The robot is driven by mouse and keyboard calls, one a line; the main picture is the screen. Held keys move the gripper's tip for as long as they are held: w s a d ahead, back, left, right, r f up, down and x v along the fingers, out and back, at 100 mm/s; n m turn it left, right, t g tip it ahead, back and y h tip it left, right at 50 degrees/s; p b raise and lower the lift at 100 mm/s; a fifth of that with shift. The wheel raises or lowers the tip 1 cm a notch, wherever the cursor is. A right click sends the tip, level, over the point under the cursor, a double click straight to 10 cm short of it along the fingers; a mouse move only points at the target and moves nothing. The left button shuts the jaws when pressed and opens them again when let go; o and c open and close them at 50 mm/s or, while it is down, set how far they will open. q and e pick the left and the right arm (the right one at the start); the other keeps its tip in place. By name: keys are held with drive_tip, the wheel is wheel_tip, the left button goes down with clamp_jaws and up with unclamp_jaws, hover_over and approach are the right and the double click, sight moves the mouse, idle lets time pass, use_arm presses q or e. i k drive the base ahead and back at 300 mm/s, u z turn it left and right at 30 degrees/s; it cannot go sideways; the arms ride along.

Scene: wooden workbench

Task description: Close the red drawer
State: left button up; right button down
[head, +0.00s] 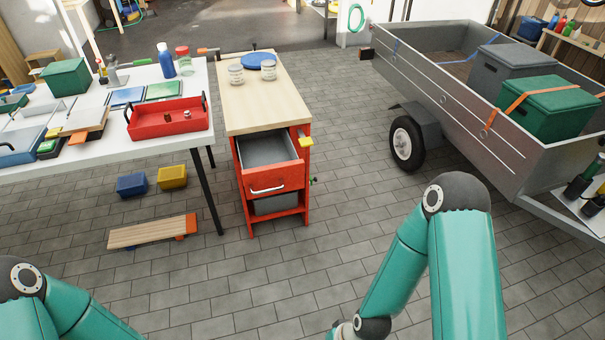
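The red drawer (270,179) is in the red workbench cabinet with a light wooden top (265,103). The drawer is pulled out toward me. Its grey inside shows and looks empty. A pale bar handle (267,190) is on its red front. My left arm shows only at the bottom left corner and its gripper is out of the picture. My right arm bends down at the lower right, well apart from the drawer. Its gripper is cut off at the bottom edge, so its fingers do not show.
A white table (200,140) with a red tray (168,130) stands left of the cabinet. A plank (150,232) and small yellow (172,177) and blue bins (132,184) lie on the floor. A grey trailer (455,110) stands right. The paved floor before the drawer is clear.

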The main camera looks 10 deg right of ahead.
sight(267, 156)
drive_tip(key=i, duration=1)
